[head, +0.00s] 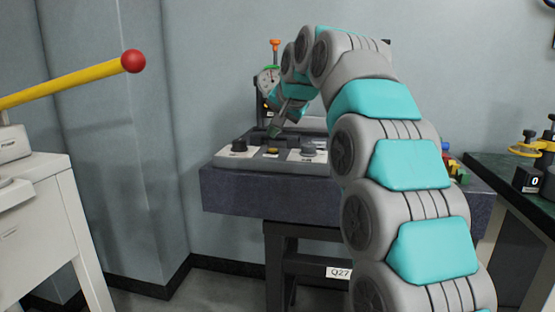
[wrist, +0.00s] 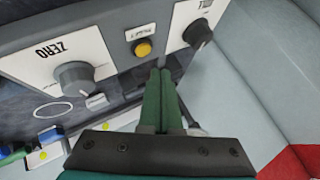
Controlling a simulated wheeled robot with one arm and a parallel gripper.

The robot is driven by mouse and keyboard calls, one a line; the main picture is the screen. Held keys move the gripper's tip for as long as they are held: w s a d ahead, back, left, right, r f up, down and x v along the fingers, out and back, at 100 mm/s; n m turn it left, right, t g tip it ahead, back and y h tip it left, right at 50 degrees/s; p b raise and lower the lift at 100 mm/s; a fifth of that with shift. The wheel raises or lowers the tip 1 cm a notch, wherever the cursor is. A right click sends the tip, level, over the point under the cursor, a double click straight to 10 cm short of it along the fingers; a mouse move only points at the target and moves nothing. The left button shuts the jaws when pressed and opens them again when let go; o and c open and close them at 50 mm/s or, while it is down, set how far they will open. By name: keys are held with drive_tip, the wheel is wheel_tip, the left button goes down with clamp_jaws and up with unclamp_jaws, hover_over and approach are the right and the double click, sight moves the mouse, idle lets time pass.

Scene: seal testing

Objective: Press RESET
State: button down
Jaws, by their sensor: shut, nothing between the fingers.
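A yellow round button (wrist: 143,48) sits on the dark panel between two knobs, under a small label too blurred to read for certain. In the head view the button (head: 272,150) is a small yellow spot on the front of the panel. My gripper (wrist: 160,70) has its green fingers together with nothing between them. In the wrist view its tips lie just below and right of the button, and I cannot tell whether they touch the panel. In the head view my gripper (head: 274,132) is just above the button.
A grey knob (wrist: 74,77) on a white plate marked ZERO and a dark knob (wrist: 198,33) on another white plate flank the button. A dial gauge (head: 267,80) stands behind the panel. The panel rests on a dark granite slab (head: 260,190). A red-tipped yellow lever (head: 75,80) is at left.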

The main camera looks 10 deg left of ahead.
drive_tip(key=shift+a+f, duration=0.1)
drive_tip(key=shift+f, duration=0.65)
drive_tip(key=shift+f, duration=0.1)
idle(1.4)
drive_tip(key=shift+f+b, duration=0.2)
drive_tip(key=shift+b, duration=0.1)
drive_tip(key=shift+f, duration=0.45)
idle(0.6)
idle(0.3)
drive_tip(key=shift+r+p, duration=0.55)
drive_tip(key=shift+r, duration=0.25)
drive_tip(key=shift+r, duration=0.15)
